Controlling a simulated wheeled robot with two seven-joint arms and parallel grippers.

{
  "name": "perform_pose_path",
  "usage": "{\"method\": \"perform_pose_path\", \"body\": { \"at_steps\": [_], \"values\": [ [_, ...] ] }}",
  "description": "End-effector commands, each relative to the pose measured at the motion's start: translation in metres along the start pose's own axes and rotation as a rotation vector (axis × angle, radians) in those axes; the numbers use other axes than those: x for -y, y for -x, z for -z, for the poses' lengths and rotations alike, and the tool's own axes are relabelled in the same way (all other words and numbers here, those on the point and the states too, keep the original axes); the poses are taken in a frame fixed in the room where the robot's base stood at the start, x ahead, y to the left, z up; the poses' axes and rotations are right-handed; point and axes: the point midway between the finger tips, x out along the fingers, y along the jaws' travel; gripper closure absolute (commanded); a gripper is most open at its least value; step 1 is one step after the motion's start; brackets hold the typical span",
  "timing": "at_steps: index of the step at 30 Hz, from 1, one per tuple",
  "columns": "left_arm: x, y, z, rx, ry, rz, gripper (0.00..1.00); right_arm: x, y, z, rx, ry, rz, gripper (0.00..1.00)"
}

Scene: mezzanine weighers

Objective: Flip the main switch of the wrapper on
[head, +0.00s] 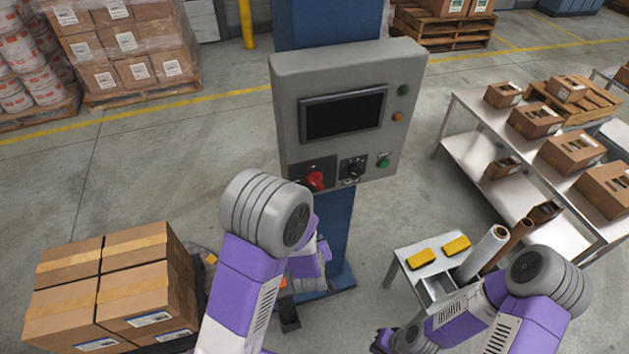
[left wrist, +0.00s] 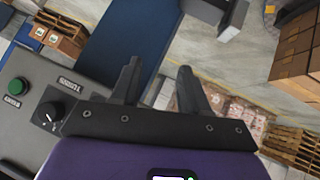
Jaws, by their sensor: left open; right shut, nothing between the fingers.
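The wrapper's grey control panel (head: 290,105) stands on a blue column, with a dark screen (head: 343,115). A red rotary switch (head: 315,181) sits at its lower left, partly close behind my left arm's elbow; its setting is too small to read. A black knob (head: 352,168) is to its right and also shows in the left wrist view (left wrist: 48,115). My left gripper (left wrist: 160,68) is open and empty, with the panel to its left in the wrist view; in the head view I cannot make it out clearly. My right gripper (head: 381,343) is shut and empty, low and away from the panel.
Green buttons (head: 383,162) (head: 404,90) and an orange one (head: 398,117) are on the panel. A small table (head: 400,252) with yellow items stands to the right. Stacked cartons (head: 110,285) are at lower left. A long table (head: 480,115) with boxes is at right.

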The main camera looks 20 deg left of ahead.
Motion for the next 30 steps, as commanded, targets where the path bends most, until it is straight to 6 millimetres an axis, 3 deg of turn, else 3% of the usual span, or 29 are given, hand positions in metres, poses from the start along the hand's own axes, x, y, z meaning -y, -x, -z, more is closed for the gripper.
{"method": "perform_pose_path", "body": {
  "at_steps": [1,3,6,12,16,24,30],
  "values": [
    [-0.02,0.017,0.028,-0.089,0.039,-0.027,0.55,0.003,0.007,0.0,0.0,0.0,0.0,1.0],
    [-0.037,0.035,0.058,-0.196,0.105,-0.052,0.55,0.004,0.012,-0.001,0.0,0.0,0.0,1.0],
    [-0.055,0.058,0.089,-0.31,0.185,-0.083,0.55,0.006,0.016,-0.001,0.0,0.0,0.0,1.0],
    [-0.067,0.08,0.117,-0.411,0.269,-0.112,0.55,0.007,0.019,-0.001,0.0,0.0,0.0,1.0],
    [-0.068,0.07,0.124,-0.422,0.278,-0.112,0.55,0.007,0.018,-0.001,0.0,0.0,0.0,1.0],
    [-0.069,0.031,0.141,-0.418,0.273,-0.111,0.55,0.006,0.016,-0.001,0.0,0.0,0.0,1.0],
    [-0.071,0.015,0.147,-0.417,0.273,-0.112,0.55,0.006,0.016,-0.001,0.0,0.0,0.0,1.0]
  ]
}}
